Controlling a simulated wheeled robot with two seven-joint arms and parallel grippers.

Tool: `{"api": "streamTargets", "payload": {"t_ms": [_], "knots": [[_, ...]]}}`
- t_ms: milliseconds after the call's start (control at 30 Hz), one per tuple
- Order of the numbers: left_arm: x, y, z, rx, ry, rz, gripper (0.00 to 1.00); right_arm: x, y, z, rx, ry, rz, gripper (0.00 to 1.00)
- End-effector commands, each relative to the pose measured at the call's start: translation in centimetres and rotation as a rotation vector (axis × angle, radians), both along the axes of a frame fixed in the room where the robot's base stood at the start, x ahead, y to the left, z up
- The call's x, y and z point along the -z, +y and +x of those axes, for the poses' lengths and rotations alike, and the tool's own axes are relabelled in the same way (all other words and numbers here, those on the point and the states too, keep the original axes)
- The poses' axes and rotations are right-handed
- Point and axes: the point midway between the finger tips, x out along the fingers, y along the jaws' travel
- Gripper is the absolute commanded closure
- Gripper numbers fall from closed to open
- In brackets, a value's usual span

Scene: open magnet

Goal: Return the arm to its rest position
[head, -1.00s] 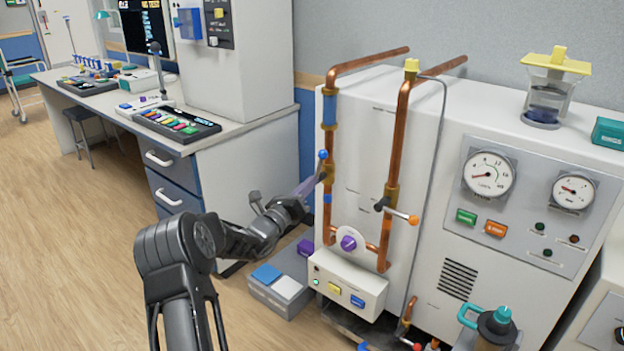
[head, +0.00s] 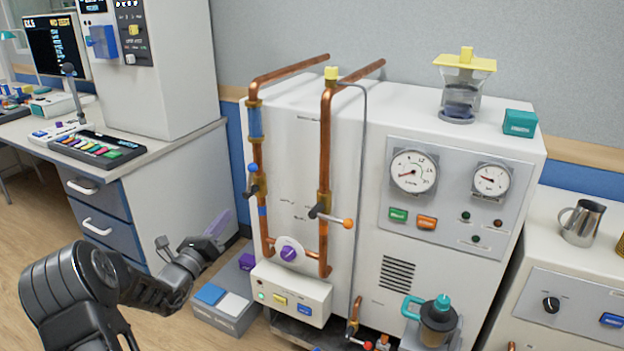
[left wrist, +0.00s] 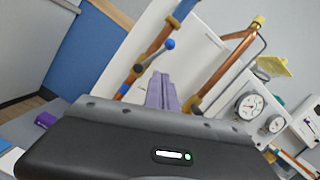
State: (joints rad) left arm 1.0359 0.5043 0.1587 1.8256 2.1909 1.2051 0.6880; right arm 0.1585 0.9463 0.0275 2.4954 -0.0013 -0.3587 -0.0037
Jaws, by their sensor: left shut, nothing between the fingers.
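My left arm comes in from the lower left of the head view. Its gripper (head: 219,226) has pale purple fingers, shut and empty, in front of the drawer unit and left of the white machine (head: 297,150). The fingers are clear of the copper pipes in the head view. In the left wrist view the shut fingers (left wrist: 162,93) point towards the machine and its pipes. My right gripper is in neither view.
Copper pipes (head: 325,150) with a blue-knobbed valve (head: 253,180) and an orange-tipped valve handle (head: 335,219) run up the machine front. A grey box (head: 226,306) stands on the floor below my gripper. A counter with drawers (head: 100,205) is at left.

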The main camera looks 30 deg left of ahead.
Motion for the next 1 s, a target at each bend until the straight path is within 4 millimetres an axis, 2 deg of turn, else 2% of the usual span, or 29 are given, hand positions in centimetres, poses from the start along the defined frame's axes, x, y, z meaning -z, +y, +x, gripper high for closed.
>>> {"api": "streamTargets", "payload": {"t_ms": [200, 267, 367, 467, 567, 600, 667, 800, 867, 900, 1000], "knots": [[0.3, 0.1, 0.1, -0.006, 0.012, 0.019, 1.00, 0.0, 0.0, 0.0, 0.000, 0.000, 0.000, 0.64], [1.2, 0.0, 0.2, -0.009, 0.052, 0.046, 1.00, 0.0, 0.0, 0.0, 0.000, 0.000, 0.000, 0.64], [4.0, -1.4, 0.4, 0.033, 0.168, 0.123, 1.00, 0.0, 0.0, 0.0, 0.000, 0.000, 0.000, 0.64], [8.6, -4.0, -0.2, 0.119, 0.331, 0.231, 1.00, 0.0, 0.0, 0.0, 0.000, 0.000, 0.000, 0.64], [14.5, -7.4, -2.1, 0.246, 0.514, 0.365, 1.00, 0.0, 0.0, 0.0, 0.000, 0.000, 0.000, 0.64], [17.0, -9.2, -3.0, 0.314, 0.586, 0.426, 1.00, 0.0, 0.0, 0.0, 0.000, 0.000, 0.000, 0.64], [20.8, -12.1, -4.9, 0.428, 0.687, 0.529, 1.00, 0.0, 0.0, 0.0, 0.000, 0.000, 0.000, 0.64], [28.5, -19.1, -10.4, 0.752, 0.861, 0.839, 1.00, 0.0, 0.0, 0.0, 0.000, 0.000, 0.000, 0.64], [31.4, -22.1, -13.3, 0.922, 0.897, 1.017, 1.00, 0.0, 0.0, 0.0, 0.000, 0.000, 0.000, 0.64], [33.2, -24.0, -15.4, 1.046, 0.902, 1.162, 1.00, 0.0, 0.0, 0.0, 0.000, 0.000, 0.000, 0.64], [36.5, -28.4, -19.6, 1.345, 0.798, 1.573, 1.00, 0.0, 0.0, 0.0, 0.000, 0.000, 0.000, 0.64]]}}
